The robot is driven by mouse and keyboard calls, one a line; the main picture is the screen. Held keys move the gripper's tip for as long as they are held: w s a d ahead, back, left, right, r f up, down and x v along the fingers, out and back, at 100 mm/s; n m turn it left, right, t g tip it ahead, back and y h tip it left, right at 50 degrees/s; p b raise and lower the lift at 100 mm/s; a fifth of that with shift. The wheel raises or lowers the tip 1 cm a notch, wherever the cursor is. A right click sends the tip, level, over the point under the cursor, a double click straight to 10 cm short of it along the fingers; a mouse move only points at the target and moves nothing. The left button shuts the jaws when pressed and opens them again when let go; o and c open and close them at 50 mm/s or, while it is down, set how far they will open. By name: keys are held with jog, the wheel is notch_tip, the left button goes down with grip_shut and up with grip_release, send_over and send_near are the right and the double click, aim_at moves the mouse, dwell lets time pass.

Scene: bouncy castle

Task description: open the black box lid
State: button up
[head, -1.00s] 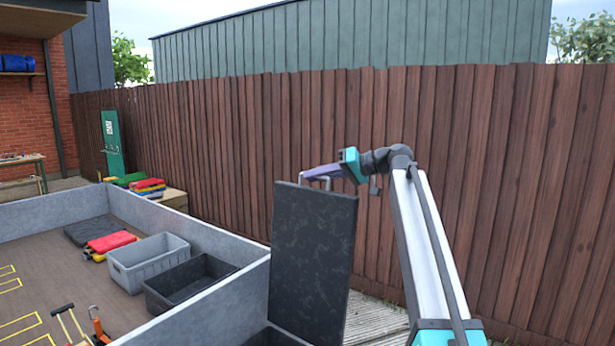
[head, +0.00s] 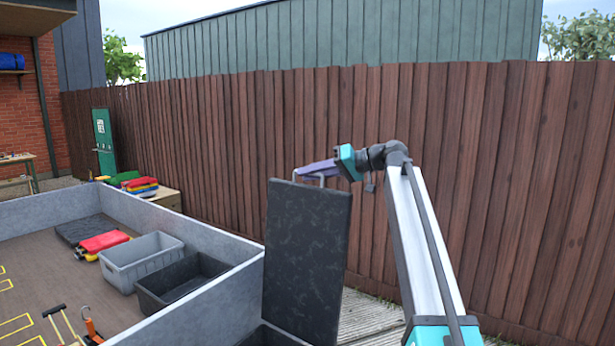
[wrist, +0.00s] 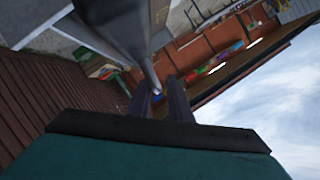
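The black box lid (head: 306,262) stands about upright in the head view, a dark mottled panel with a metal handle (head: 296,176) at its top edge. The black box (head: 268,336) is below it, and only a small part shows at the bottom edge of the picture. My gripper (head: 317,167) is at the handle, its purple fingers across it. In the wrist view the fingers (wrist: 160,100) have a narrow gap, with the grey handle bar (wrist: 151,78) between them. The fingers look closed on the bar. The box's inside is mostly hidden.
A low grey wall (head: 205,304) runs left of the lid. Behind it are a grey crate (head: 128,266), a dark crate (head: 160,291) and tools on the floor. A brown wooden fence (head: 450,190) stands behind the lid and arm. Wooden decking (head: 368,322) shows to the right.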

jog(key=b+v, duration=0.2)
jog(key=v, duration=1)
jog(key=shift+s+d, duration=0.15)
jog(key=shift+d, duration=0.2)
